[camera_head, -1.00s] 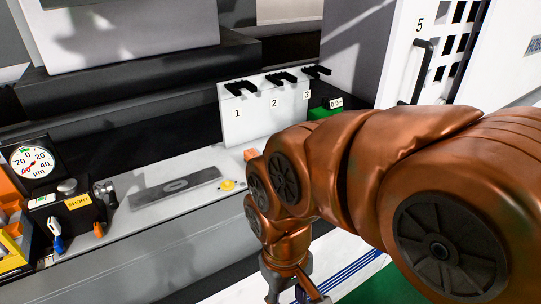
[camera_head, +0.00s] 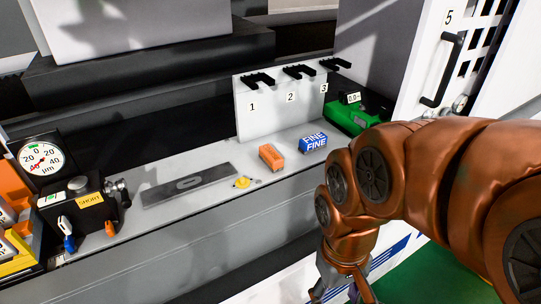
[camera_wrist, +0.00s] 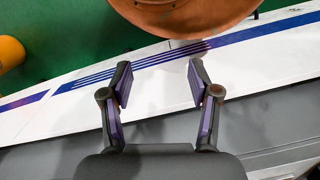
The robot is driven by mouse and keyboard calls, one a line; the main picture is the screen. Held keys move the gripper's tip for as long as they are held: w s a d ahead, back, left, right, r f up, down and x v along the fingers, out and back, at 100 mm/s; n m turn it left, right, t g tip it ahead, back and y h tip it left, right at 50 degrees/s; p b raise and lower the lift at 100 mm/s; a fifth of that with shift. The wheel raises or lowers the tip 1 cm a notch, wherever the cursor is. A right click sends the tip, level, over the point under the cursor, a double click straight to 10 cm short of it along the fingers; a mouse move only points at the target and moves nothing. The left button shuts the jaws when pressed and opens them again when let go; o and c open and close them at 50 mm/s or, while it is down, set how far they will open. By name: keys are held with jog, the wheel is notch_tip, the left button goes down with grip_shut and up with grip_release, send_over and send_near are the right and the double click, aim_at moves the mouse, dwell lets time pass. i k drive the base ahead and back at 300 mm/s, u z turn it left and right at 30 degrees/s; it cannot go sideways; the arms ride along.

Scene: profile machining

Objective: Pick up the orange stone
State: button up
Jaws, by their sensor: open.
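The orange stone (camera_head: 271,157) is a small orange block lying on the grey ledge, in the head view, just left of a blue block marked FINE (camera_head: 313,142). My gripper (camera_wrist: 160,84) is open and empty in the wrist view, its two fingers spread apart above a white surface with blue stripes. In the head view my gripper (camera_head: 338,296) hangs at the bottom edge, partly cut off, to the right of and in front of the ledge. The stone does not show in the wrist view.
A flat grey metal bar (camera_head: 188,184) and a yellow round piece (camera_head: 242,183) lie left of the stone. A white panel with black hooks (camera_head: 290,104) stands behind. A green box (camera_head: 352,115) is at right. A dial gauge (camera_head: 41,158) stands far left.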

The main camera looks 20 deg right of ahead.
aim_at(274, 161)
jog(key=u, duration=3.2)
jog(key=k, duration=1.2)
jog(key=z, duration=1.45)
jog(key=i, duration=0.5)
